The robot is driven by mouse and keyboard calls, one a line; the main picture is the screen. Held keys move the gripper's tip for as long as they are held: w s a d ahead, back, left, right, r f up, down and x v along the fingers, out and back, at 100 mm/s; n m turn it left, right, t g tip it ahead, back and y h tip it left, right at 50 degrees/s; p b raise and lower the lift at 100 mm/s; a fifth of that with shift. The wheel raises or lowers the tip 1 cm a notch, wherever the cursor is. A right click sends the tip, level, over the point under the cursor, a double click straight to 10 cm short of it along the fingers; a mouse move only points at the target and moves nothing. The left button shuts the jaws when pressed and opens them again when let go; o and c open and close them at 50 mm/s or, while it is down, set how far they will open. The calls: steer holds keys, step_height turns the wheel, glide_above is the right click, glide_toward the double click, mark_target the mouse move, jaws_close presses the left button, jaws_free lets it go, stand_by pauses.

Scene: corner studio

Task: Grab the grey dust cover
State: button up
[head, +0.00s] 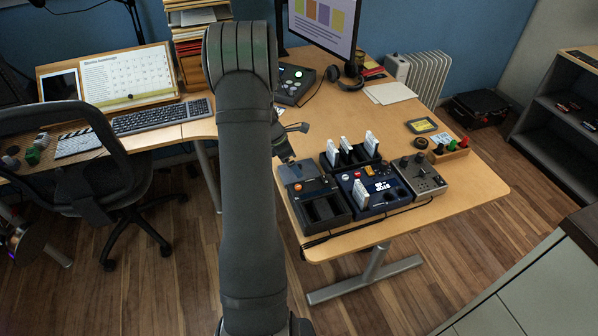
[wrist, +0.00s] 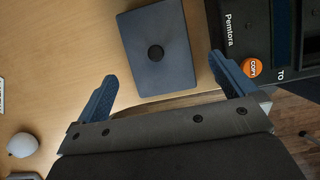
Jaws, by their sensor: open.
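The grey dust cover (wrist: 181,34), a flat blue-grey square with a round black knob in its middle, lies on the wooden desk in the wrist view, at the upper centre. What looks like the same cover (head: 298,171) shows in the head view, just below my gripper. My gripper (wrist: 163,88) is open and empty, with its two blue fingers wide apart. The cover is ahead of the fingers, between their lines and apart from them. In the head view my gripper (head: 287,147) is partly hidden by my arm, above the desk's left side.
A black Pemtora device (wrist: 252,25) with an orange copy button stands close to the right finger. Slotted units (head: 325,208), a blue console (head: 372,196) and a grey knob box (head: 420,177) crowd the desk's near side. Desk at right (head: 470,185) is clear.

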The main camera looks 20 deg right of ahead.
steer(key=shift+x, duration=2.95)
steer(key=shift+w+a, duration=0.2)
steer(key=shift+c, duration=0.4)
steer(key=c, duration=0.7)
